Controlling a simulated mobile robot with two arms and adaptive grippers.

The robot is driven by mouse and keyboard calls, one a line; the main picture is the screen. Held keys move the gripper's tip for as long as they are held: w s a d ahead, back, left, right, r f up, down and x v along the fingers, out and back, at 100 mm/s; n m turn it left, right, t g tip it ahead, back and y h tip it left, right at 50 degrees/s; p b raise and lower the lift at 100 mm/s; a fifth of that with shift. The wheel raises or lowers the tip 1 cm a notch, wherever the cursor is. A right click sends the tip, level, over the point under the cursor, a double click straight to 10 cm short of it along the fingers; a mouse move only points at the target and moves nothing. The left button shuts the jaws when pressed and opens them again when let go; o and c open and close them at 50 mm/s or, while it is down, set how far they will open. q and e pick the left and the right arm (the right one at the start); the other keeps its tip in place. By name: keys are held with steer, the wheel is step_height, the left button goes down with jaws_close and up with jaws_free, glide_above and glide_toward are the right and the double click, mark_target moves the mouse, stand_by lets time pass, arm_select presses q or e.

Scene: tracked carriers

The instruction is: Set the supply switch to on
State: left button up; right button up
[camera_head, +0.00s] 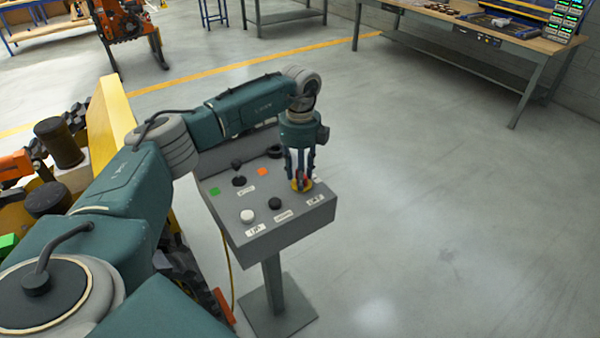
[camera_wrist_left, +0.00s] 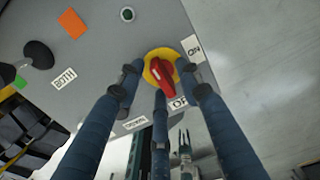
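The supply switch is a red rotary handle on a yellow disc (camera_head: 301,185) at the right of the grey panel (camera_head: 285,232). In the left wrist view the red handle (camera_wrist_left: 164,78) slants down towards a partly hidden label reading "OF". The "ON" label (camera_wrist_left: 195,50) is at its upper right. My left gripper (camera_head: 300,180) is open, its three fingers around the switch. In the left wrist view gaps show between the side fingertips and the handle; whether the lower finger touches is unclear. A small pronged shape (camera_wrist_left: 185,145) there may be my right gripper, its state unclear.
The panel also bears a white knob (camera_head: 247,216), a black knob (camera_head: 275,203), a black lever (camera_head: 238,181), a green square (camera_head: 215,191) and an orange square (camera_head: 263,171). A yellow-sided machine (camera_head: 112,110) stands left. The floor right of the panel is clear.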

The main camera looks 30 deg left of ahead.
arm_select(q)
steer(key=shift+c, duration=0.5)
jaws_close()
